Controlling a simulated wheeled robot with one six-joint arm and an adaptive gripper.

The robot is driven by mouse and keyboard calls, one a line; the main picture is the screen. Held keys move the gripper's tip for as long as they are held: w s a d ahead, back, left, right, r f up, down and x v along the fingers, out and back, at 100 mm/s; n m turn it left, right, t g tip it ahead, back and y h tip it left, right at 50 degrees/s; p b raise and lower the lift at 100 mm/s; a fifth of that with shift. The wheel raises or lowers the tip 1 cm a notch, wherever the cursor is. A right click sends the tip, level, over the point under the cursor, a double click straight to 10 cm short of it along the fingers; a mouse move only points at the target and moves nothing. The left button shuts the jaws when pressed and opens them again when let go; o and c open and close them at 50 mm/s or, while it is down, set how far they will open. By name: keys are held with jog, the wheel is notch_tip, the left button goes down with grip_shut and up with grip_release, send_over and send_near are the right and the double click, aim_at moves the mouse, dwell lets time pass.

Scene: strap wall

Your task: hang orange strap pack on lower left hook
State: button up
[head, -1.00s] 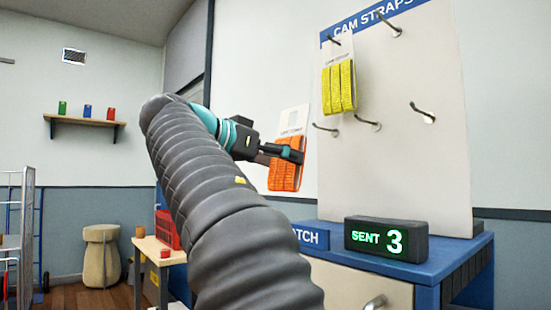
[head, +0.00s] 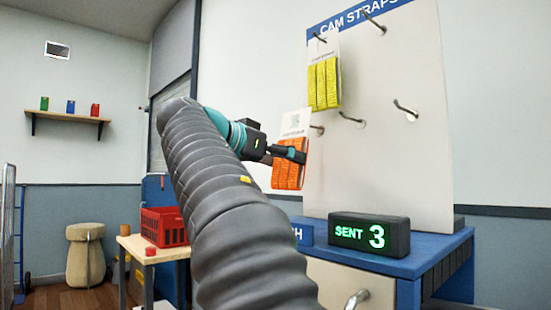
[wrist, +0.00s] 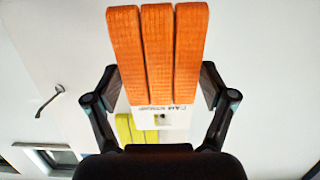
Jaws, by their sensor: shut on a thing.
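In the wrist view the orange pack (wrist: 156,55) sits between the two fingers. The white pegboard (head: 385,130) is headed CAM STRAPS. The lower left hook (head: 318,129) sticks out at the board's left edge, just right of the pack's card; they look apart, but depth is hard to judge. A yellow strap pack (head: 325,82) hangs on the upper left hook (head: 319,38), above the lower one.
Other hooks, a middle one (head: 351,119), a right one (head: 405,110) and a top one (head: 374,24), are bare. A black display (head: 369,235) reading SENT 3 stands on the blue bench (head: 440,250) below. A red crate (head: 163,226) is on a small table at left.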

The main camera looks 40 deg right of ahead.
jog(key=shift+r+x, duration=0.2)
jog(key=shift+x, duration=0.9)
jog(key=shift+w+d+f+b, duration=0.1)
jog(key=shift+d+f+b, duration=0.35)
jog(key=shift+d, duration=0.35)
jog(key=o, duration=1)
jog(key=v, duration=1.2)
